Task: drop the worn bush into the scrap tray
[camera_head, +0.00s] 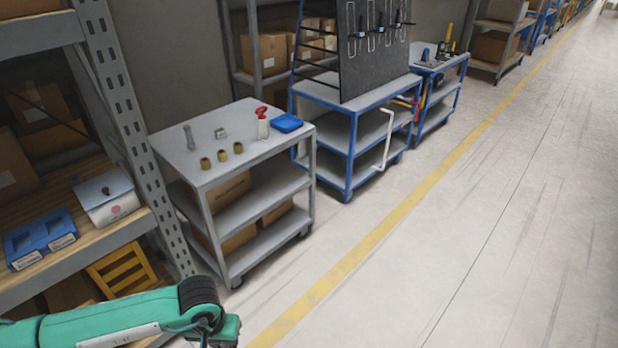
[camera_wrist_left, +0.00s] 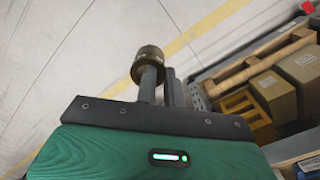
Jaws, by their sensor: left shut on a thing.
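A dark brass-coloured bush (camera_wrist_left: 150,62) is held at the fingertips of my left gripper (camera_wrist_left: 160,76) in the left wrist view. The fingers are shut on it, and the floor shows behind it. In the head view my left arm comes in at the bottom left; its fingers and the held bush are out of that picture. A shallow blue tray (camera_head: 287,123) lies at the right far corner of the grey cart (camera_head: 170,152); no label marks it as the scrap tray. Three brass bushes (camera_head: 222,155) stand on the cart top. My right gripper is not in view.
A metal pin (camera_head: 189,137), a small metal block (camera_head: 220,133) and a red-topped bottle (camera_head: 263,123) stand on the cart. A shelf at left holds a blue bin (camera_head: 42,238) and a white box (camera_head: 107,196). A blue cart (camera_head: 350,105) stands beyond. The aisle floor is clear.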

